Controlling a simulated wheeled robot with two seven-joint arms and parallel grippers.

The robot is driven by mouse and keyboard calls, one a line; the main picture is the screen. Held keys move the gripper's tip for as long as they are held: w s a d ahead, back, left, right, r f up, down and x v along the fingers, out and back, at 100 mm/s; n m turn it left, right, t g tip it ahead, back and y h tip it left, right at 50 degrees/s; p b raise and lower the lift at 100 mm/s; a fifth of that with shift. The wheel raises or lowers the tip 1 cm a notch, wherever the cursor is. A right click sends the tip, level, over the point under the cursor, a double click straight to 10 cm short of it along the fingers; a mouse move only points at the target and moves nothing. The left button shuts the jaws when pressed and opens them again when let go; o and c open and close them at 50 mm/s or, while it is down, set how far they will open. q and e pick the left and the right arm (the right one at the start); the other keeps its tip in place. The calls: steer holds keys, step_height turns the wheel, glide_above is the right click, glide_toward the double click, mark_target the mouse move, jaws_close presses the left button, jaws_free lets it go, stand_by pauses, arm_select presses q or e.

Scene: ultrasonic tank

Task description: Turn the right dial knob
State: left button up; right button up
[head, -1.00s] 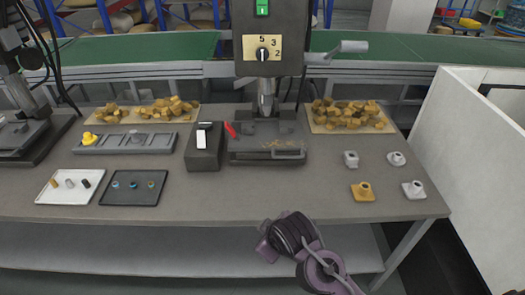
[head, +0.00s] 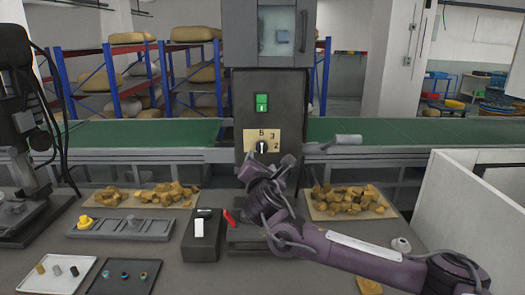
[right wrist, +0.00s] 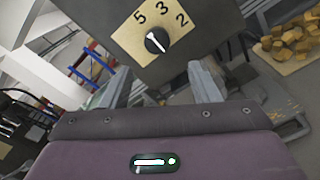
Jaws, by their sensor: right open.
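The dial knob (head: 262,147) is black with a white mark and sits on a tan plate printed 5, 3 and 2 on the front of the grey machine. In the head view its white mark looks about upright. The knob also shows in the right wrist view (right wrist: 157,41), just beyond my fingers and apart from them. My right gripper (head: 268,172) is open and empty, just below and in front of the plate. Its two fingers (right wrist: 162,82) stand either side of the knob's line in the wrist view. My left gripper is not in view.
A grey handle (head: 335,143) sticks out right of the machine, and a green button (head: 262,102) sits above the dial. A dark box (head: 201,240) and a red lever (head: 229,217) stand left of my arm. Trays of tan chunks (head: 348,202) flank the machine.

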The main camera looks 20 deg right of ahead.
mark_target(262, 148)
steer(key=p+x, duration=0.1)
steer(key=x, duration=0.1)
steer(key=r+p+x, duration=0.1)
steer(key=x, duration=0.1)
steer(key=p+x, duration=0.1)
steer(key=x, duration=0.2)
steer(key=shift+s+d+r, duration=0.15)
steer(key=shift+d, duration=0.1)
steer(key=shift+w+d+p, duration=0.15)
steer(key=shift+w+p, duration=0.35)
steer(key=shift+w, duration=0.15)
steer(key=c, duration=1)
